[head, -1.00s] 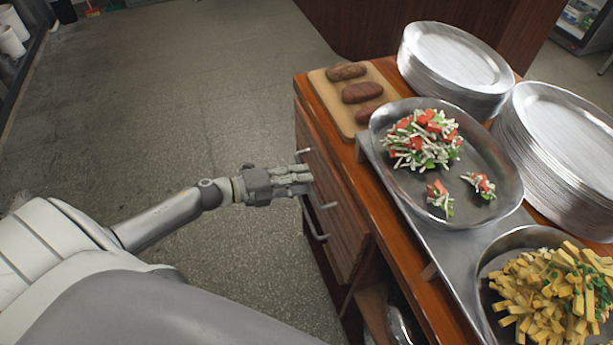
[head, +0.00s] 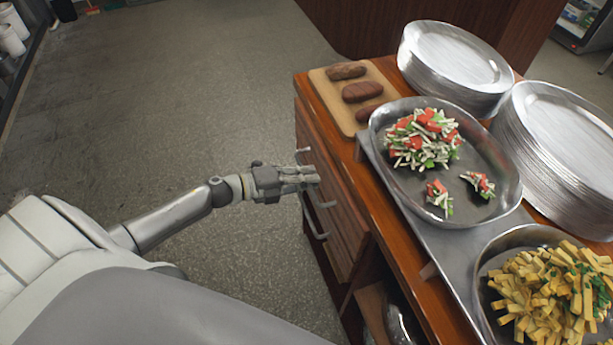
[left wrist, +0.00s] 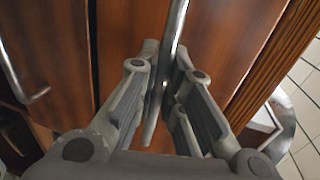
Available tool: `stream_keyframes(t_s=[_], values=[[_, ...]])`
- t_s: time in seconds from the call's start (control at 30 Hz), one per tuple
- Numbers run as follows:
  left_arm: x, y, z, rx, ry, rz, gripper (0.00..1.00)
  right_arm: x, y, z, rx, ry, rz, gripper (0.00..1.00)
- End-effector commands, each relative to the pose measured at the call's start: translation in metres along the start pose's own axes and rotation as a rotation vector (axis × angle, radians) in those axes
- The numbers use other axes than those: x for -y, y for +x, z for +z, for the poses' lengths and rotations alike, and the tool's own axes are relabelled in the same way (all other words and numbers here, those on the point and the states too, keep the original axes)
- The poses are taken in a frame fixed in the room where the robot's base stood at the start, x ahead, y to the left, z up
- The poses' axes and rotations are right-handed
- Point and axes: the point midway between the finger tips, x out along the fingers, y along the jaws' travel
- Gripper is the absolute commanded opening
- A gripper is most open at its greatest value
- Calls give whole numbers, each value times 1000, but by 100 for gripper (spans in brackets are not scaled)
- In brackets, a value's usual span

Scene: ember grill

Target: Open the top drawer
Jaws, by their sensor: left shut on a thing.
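The top drawer (left wrist: 220,45) is in the brown wooden cabinet below the counter and looks closed. Its metal bar handle (left wrist: 176,35) runs between my gripper's fingers in the left wrist view; one end of the handle (head: 328,204) shows in the head view. My left gripper (head: 312,178) is at the drawer front, shut on this handle, with its fingers on both sides of the bar. It also shows in the left wrist view (left wrist: 162,90). My right gripper is not in view.
A lower drawer handle (left wrist: 22,70) is below. The floor (head: 220,90) beside the cabinet is clear.

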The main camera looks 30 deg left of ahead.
Motion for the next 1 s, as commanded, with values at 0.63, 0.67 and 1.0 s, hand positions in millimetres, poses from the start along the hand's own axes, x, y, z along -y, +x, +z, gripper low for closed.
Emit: stream_keyframes(t_s=[0.63, 0.67, 1.0], values=[[-17, -74, -1, 0, -2, 8, 0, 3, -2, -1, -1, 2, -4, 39], [-19, -82, -1, 1, -4, 8, 0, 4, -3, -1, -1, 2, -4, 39], [-35, -165, 0, 2, -4, 6, 0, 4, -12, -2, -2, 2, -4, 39]])
